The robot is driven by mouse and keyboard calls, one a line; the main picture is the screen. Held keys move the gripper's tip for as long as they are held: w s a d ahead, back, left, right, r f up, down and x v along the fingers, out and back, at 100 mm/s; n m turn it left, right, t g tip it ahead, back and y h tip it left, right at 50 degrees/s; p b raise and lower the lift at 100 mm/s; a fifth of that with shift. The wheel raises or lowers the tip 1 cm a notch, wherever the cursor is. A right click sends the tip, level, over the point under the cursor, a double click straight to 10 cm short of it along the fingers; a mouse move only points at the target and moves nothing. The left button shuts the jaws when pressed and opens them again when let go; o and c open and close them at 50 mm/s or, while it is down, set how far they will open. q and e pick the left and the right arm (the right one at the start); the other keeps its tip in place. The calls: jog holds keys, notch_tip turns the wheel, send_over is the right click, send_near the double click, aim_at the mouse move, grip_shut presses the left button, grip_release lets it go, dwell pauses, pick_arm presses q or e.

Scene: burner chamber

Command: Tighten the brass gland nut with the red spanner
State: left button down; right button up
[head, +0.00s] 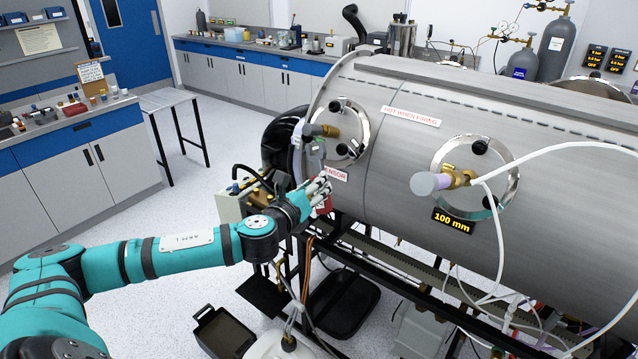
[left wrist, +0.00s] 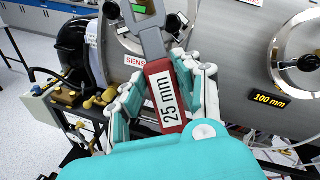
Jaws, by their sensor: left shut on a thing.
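The red spanner has a red handle (left wrist: 167,92) marked "25 mm" and a grey metal head (left wrist: 152,42) in the left wrist view. My left gripper (head: 318,187) is shut around its handle, with fingers on both sides; the gripper also shows in the left wrist view (left wrist: 165,85). In the head view the grey spanner head (head: 315,153) points up, just below a brass fitting (head: 327,130) on the left round port, likely the gland nut. I cannot tell whether the jaw touches the brass. My right gripper is in neither view.
The steel chamber (head: 400,140) fills the right side. A second port carries another brass fitting (head: 459,178) with white hoses, above a "100 mm" sign (head: 453,221). A dark tray (head: 224,332) lies on the floor. The floor at left is mostly free.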

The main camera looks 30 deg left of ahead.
pick_arm(q)
jog(key=shift+s+r, duration=0.25)
jog(key=shift+s, duration=0.2)
jog(key=shift+r, duration=0.1)
jog(key=shift+w+d+r+n+p, duration=0.1)
jog(key=shift+d+r+n+p, duration=0.2)
jog(key=shift+p, duration=0.2)
jog(key=d+n, duration=0.1)
jog(key=d+r+n+y, duration=0.1)
jog(key=shift+w+d+r+n+g, duration=0.15)
jog(key=shift+w+n+g, duration=0.2)
jog(key=shift+n+g, duration=0.05)
jog(key=shift+w+d+r+n+y, duration=0.15)
jog(key=shift+d+r+n+y, duration=0.15)
jog(key=shift+d+n, duration=0.25)
jog(key=shift+a, duration=0.15)
jog(key=shift+a, duration=0.1)
